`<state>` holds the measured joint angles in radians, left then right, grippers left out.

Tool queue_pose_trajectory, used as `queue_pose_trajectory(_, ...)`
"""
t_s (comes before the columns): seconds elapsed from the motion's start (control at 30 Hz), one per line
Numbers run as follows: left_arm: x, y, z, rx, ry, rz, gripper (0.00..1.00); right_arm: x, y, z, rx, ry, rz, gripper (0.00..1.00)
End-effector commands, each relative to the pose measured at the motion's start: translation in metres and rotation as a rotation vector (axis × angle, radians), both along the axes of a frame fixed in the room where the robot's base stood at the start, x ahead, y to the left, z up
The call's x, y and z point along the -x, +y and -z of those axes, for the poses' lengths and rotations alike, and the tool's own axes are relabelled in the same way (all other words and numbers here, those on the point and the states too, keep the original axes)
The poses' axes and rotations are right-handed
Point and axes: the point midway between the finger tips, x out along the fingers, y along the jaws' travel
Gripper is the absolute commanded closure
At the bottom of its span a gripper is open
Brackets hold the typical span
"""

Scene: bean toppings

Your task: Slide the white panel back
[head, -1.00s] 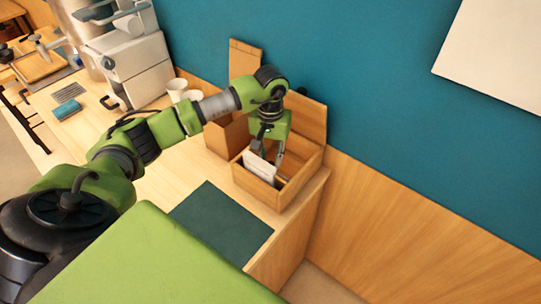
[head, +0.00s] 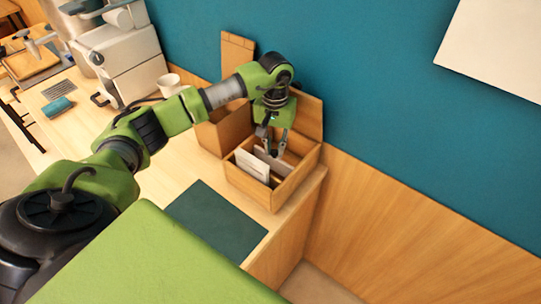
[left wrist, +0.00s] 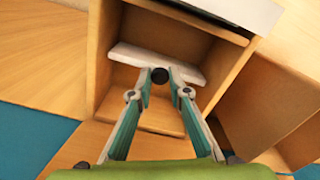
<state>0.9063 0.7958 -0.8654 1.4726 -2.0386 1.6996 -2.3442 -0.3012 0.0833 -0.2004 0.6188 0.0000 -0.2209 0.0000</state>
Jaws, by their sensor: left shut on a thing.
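The wooden box (head: 262,194) stands open-topped on the counter by the wall. A white panel (head: 252,166) shows upright inside its front side, and a second pale piece (head: 272,161) shows just behind it. My left gripper (head: 270,150) reaches down into the box from above. In the left wrist view, my left gripper (left wrist: 159,76) is shut on a small dark round knob at the white panel (left wrist: 133,54), which spans the box's inside. Bare wood shows on both sides of the panel. My right gripper is not in view.
A second wooden box (head: 222,131) stands left of the first. A white cup (head: 169,84) and a coffee machine (head: 128,62) stand farther left. A dark mat (head: 216,221) lies in front. The counter ends at the right.

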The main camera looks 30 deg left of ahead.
Motion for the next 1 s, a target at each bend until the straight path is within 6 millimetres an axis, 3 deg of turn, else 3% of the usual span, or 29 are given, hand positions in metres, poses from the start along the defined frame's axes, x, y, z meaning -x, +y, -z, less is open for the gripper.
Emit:
queue_pose_trajectory(0.17, 0.0, 0.0, 0.001, -0.002, 0.003, -0.001, 1.0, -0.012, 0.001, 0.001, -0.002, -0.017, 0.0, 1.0)
queue_pose_trajectory(0.3, 0.0, 0.0, 0.001, -0.001, 0.003, 0.0, 1.0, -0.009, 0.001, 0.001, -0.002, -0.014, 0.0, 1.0)
queue_pose_trajectory(0.33, 0.0, 0.0, 0.001, -0.001, 0.003, 0.0, 0.78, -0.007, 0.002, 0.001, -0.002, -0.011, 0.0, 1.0)
queue_pose_trajectory(0.37, 0.0, 0.0, 0.001, -0.001, 0.003, 0.0, 0.76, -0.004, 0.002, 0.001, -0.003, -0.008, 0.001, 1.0)
queue_pose_trajectory(0.53, 0.0, 0.0, 0.001, -0.001, 0.003, 0.0, 0.76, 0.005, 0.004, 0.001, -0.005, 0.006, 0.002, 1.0)
queue_pose_trajectory(0.7, 0.0, 0.0, -0.001, -0.001, 0.003, 0.0, 0.76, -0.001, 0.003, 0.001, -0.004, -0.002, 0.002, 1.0)
queue_pose_trajectory(0.87, -0.002, 0.0, -0.019, -0.001, -0.001, 0.001, 0.76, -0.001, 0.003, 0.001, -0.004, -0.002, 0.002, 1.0)
queue_pose_trajectory(1.0, -0.002, 0.0, -0.049, -0.002, -0.002, 0.0, 0.76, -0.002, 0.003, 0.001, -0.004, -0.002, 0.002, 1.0)
